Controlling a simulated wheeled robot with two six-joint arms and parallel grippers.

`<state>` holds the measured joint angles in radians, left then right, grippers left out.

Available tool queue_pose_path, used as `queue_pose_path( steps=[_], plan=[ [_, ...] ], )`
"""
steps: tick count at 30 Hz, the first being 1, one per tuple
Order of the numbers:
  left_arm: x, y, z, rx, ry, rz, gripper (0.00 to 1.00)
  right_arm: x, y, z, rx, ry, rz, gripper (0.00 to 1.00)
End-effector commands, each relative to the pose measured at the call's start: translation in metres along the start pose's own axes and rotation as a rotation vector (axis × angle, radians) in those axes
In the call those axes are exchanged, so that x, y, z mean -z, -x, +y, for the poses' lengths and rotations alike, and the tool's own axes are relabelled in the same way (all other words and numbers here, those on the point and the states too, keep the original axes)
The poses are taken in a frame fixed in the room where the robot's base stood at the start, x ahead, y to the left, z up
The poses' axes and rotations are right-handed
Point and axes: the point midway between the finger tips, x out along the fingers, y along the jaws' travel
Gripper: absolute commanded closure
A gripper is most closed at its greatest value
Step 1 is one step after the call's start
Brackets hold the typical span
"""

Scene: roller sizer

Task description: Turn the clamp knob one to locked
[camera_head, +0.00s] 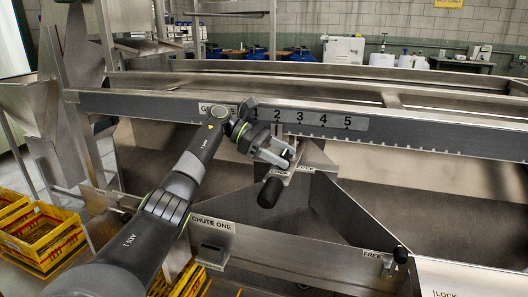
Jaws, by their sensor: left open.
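My left gripper (279,152) is open in front of the numbered rail, above the middle of the chute. A dark piece shows at its fingertips; I cannot tell if it is part of the gripper or a knob behind it. A black cylindrical knob (269,192) sits just below the gripper, apart from the fingers. Another black knob (401,255) stands at lower right, beside a label reading FREE (371,255). A label reading LOCK (447,293) is partly cut off at the bottom right. I cannot tell which knob is clamp knob one. My right gripper is not in view.
A plate reading CHUTE ONE (212,224) is on the front panel above a dark handle (213,251). The steel rail (420,134) with its numbered scale (309,118) crosses behind the gripper. Yellow crates (42,238) stand at left. Sloped metal chute walls surround the black knob.

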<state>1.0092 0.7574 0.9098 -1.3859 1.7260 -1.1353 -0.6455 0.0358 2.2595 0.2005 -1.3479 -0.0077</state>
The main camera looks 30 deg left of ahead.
Motion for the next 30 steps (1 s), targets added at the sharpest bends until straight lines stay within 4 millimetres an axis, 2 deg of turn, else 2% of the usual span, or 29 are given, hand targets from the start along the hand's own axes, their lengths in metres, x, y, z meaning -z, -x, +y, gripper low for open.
queue_pose_path(
  steps=[9, 14, 21, 30],
  plan=[
    [0.024, 0.064, 0.0, -0.004, 0.005, -0.001, 0.36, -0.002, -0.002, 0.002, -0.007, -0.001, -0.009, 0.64],
    [0.034, 0.089, 0.0, -0.002, 0.004, -0.002, 0.36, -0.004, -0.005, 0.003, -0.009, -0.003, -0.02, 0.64],
    [0.042, 0.107, 0.001, -0.001, 0.001, 0.0, 0.36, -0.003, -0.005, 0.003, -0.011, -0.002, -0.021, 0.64],
    [0.046, 0.114, 0.0, 0.001, 0.0, 0.0, 0.36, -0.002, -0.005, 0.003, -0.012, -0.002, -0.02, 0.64]
  ],
)
